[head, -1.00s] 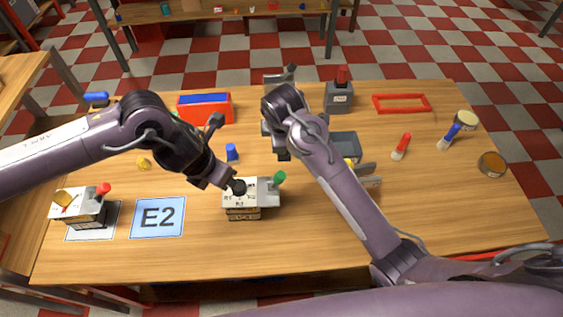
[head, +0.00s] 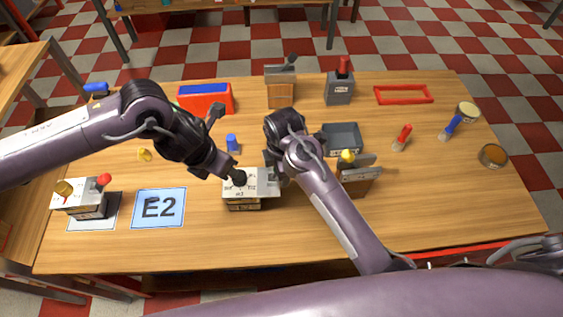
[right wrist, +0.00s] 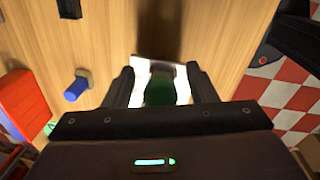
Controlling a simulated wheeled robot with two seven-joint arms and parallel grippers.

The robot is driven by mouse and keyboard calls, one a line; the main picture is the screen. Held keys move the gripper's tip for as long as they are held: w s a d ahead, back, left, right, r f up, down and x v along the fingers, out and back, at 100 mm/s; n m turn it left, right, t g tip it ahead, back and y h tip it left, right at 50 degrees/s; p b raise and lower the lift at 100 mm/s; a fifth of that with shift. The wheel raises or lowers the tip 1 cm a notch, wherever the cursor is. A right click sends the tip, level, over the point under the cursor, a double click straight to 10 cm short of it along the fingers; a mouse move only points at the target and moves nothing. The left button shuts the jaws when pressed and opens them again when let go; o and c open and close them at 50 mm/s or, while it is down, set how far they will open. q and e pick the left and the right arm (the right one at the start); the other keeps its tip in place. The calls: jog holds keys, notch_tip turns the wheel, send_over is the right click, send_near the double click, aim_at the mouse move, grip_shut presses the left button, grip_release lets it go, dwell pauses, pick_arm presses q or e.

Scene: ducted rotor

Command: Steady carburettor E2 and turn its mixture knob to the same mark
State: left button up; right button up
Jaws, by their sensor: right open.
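A white-topped carburettor (head: 239,203) stands on the table to the right of the blue E2 card (head: 158,208). It has a black knob (head: 239,178) on top. My left gripper (head: 232,177) is at this black knob; whether its fingers are closed on it is unclear. My right gripper (head: 271,178) is at the right end of the carburettor. In the right wrist view its open fingers (right wrist: 158,88) stand on either side of the green knob (right wrist: 161,90), with gaps visible. In the head view the right gripper hides the green knob.
Another carburettor (head: 88,207) with red and ochre knobs stands on a white mat at the left. A blue peg (head: 232,143), a red bin (head: 206,98) and a grey tray (head: 343,140) stand farther back. The front right of the table is clear.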

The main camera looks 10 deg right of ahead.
aim_at(239, 175)
jog(key=shift+f, duration=0.1)
grip_shut()
dwell(0.3)
dwell(0.8)
pick_arm(q)
jog(key=o, duration=0.4)
jog(key=shift+d, duration=0.15)
jog(key=shift+o, duration=0.5)
jog(key=shift+w+d+m+g, duration=0.2)
jog(key=shift+d+m+g, duration=0.15)
jog(key=shift+m+g, duration=0.05)
pick_arm(e)
jog(key=shift+a, duration=0.1)
pick_arm(q)
notch_tip(239, 175, up, 3)
jog(key=w+d+m+g+y, duration=0.2)
jog(key=w+y, duration=0.1)
jog(key=f, duration=1.1)
jog(key=shift+s+a+f, duration=0.1)
jog(key=shift+s+f, duration=0.15)
jog(key=shift+f, duration=0.1)
